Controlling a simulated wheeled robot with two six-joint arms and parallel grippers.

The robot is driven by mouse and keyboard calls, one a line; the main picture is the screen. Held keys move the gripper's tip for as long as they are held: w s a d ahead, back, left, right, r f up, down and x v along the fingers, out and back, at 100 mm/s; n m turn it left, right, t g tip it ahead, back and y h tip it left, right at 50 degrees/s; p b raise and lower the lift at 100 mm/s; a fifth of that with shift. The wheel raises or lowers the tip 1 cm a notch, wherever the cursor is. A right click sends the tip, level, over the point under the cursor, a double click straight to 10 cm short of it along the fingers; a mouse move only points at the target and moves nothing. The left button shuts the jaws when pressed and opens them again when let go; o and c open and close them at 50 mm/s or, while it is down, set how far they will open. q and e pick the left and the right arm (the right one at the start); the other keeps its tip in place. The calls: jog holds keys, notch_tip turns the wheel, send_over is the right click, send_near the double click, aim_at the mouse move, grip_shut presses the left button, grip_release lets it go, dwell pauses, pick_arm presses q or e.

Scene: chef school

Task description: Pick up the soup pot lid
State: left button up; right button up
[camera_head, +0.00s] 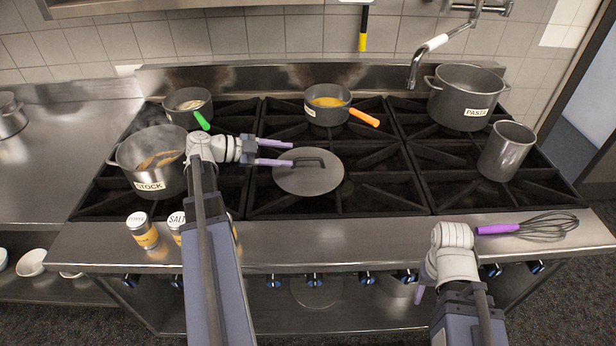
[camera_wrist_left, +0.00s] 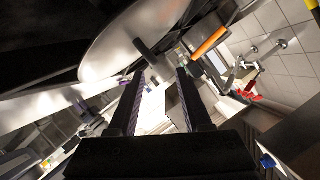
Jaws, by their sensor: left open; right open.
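The round grey lid (camera_head: 312,184) with a dark bar handle (camera_head: 302,161) lies flat on the middle burner grates. My left gripper (camera_head: 291,154) is open at the lid's upper left edge, its purple fingers pointing right towards the handle. In the left wrist view the lid (camera_wrist_left: 108,48) fills the upper left, and its handle (camera_wrist_left: 146,50) is just ahead of the fingertips (camera_wrist_left: 161,71), nearer one finger. No contact can be made out. My right gripper (camera_head: 420,293) is open, low at the stove's front edge, mostly hidden by its wrist.
The stock pot (camera_head: 160,182) stands left of my left wrist. Pans with green (camera_head: 202,121) and orange (camera_head: 364,117) handles sit behind. The pasta pot (camera_head: 462,105) and a metal container (camera_head: 506,152) are at the right. A whisk (camera_head: 545,226) and shakers (camera_head: 143,232) are along the front ledge.

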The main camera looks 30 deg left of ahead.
aim_at(303, 159)
pick_arm(q)
jog(key=shift+w+d, duration=0.1)
jog(key=shift+b+x, duration=0.4)
jog(key=shift+x, duration=0.8)
jog(key=shift+w+d+f, duration=0.1)
jog(key=shift+d+f, duration=0.15)
jog(key=shift+d, duration=0.1)
jog(key=b+x, duration=0.2)
jog(key=x, duration=0.2)
jog(key=shift+d+f, duration=0.15)
jog(key=shift+d, duration=0.15)
grip_shut()
